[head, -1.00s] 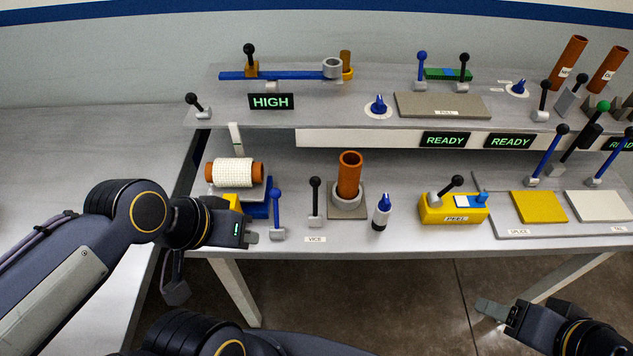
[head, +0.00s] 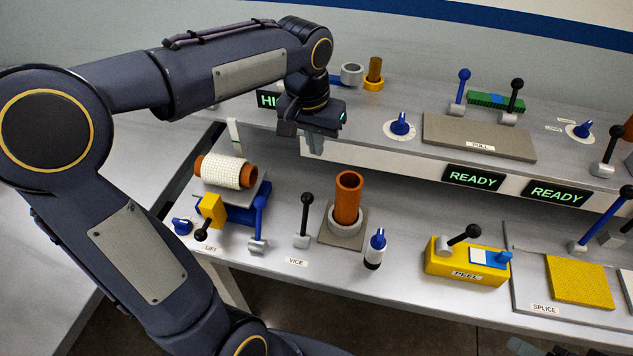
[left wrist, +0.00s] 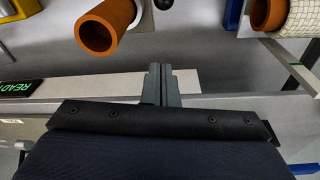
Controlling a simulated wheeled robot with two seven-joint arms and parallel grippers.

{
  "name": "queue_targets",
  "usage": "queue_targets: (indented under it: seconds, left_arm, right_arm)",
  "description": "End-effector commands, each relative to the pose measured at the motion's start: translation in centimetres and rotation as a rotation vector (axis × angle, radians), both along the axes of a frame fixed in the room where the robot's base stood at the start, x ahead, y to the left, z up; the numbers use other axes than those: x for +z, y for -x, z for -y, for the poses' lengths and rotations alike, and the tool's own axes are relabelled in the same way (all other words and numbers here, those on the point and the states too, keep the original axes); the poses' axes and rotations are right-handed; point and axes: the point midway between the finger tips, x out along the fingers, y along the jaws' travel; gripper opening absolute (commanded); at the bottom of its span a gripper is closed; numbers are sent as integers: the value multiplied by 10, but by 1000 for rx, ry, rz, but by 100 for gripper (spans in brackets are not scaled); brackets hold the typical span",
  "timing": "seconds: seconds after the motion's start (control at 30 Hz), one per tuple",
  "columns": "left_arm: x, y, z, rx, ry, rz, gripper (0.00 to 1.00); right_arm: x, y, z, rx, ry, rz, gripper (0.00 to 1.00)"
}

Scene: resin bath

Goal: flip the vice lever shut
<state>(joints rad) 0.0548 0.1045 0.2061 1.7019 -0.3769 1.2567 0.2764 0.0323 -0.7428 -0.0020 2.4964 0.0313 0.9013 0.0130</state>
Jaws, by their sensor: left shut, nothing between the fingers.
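The vice lever (head: 306,215) is a black-knobbed black stick on a small light base behind the VICE label (head: 297,262), standing nearly upright. Just right of it the vice, a grey ring on a plate (head: 337,235), holds an upright orange tube (head: 347,198). My left gripper (head: 316,148) is shut and empty, fingers down, above and behind the lever and apart from it. The left wrist view shows its closed fingers (left wrist: 158,84), the orange tube (left wrist: 106,27) and a black knob (left wrist: 164,3), probably the vice lever's. At most a sliver of my right gripper (head: 522,346) shows at the bottom edge.
A blue lever (head: 259,220) and a white roll on an orange core (head: 226,171) stand left of the vice lever. A blue-capped bottle (head: 375,250) and yellow PEEL box (head: 467,262) are right. The raised shelf edge (head: 400,165) runs behind.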

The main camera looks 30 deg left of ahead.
Motion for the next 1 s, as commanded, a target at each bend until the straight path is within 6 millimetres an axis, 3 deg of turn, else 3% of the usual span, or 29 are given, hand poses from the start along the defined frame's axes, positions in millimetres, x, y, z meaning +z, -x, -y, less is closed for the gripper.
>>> queue_targets:
  seconds: [0.17, 0.33, 0.77, 1.0]
  left_arm:
    - [-1, 0, 0, 0, 1, 0, 0]
    - [-15, -1, 0, 0, 1, -4, 0]
    - [-102, -13, 3, -1, 2, -6, 0]
    - [-91, 19, 4, 0, 2, 0, 0]
  right_arm:
    - [0, 0, 0, 0, 0, 0, 57]
    - [0, 0, 0, 0, 0, 0, 57]
    - [0, 0, 0, 0, 0, 0, 57]
    - [10, 0, 0, 0, 0, 0, 57]
